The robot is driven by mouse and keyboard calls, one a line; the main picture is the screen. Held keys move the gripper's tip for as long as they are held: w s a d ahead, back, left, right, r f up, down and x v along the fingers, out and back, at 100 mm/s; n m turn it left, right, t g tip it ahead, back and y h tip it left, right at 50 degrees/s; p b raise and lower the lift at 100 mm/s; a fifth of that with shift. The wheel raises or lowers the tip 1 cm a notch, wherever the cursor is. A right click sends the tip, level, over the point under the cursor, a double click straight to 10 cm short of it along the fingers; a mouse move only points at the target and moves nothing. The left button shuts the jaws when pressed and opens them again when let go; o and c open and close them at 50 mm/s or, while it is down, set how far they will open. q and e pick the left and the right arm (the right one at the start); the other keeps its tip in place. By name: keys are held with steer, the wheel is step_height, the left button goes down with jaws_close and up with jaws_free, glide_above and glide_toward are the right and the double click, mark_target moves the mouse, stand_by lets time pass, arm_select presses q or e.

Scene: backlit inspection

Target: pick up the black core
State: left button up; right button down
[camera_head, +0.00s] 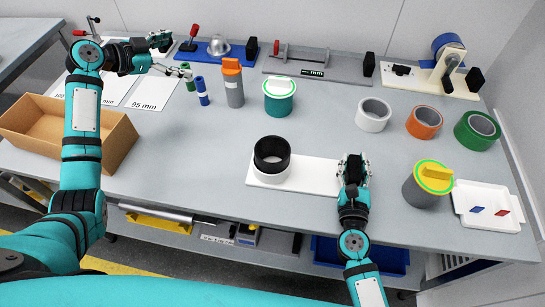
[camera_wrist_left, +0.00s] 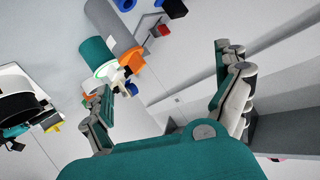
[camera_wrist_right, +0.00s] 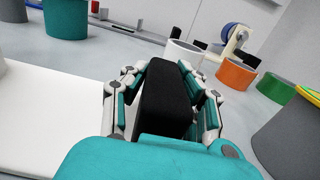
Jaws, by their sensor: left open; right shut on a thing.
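The black core (camera_head: 272,153) is a short black ring. It sits upright on a white ring (camera_head: 270,177) on a white board (camera_head: 310,172) in the middle of the table. It also shows, cut off, at the left edge of the left wrist view (camera_wrist_left: 16,106). My right gripper (camera_head: 354,162) is shut on an upright black block (camera_wrist_right: 168,100) at the right end of the board, to the right of the core. My left gripper (camera_head: 180,58) is open and empty over the back left of the table, well away from the core.
A teal roll (camera_head: 279,106) and a grey cylinder with an orange top (camera_head: 233,90) stand behind the core. White (camera_head: 373,115), orange (camera_head: 424,122) and green (camera_head: 477,131) rolls stand at right, near a yellow-topped grey roll (camera_head: 418,195). A cardboard box (camera_head: 120,148) is at left.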

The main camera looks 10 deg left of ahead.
arm_select(q)
steer(key=s+d+r+m+g+h, duration=0.15)
steer(key=d+m+g, duration=0.3)
steer(key=d, duration=0.95)
steer(key=m+g+y, duration=0.6)
steer(key=m+y, duration=0.3)
steer(key=m, duration=0.2)
glide_above(272, 152)
steer(key=s, duration=0.3)
step_height(272, 152, down, 3)
steer(key=f, duration=0.6)
steer(key=shift+s+d+f, duration=0.2)
steer(key=shift+s+d, duration=0.05)
steer(key=shift+f, duration=2.95)
steer(key=c, duration=1.1)
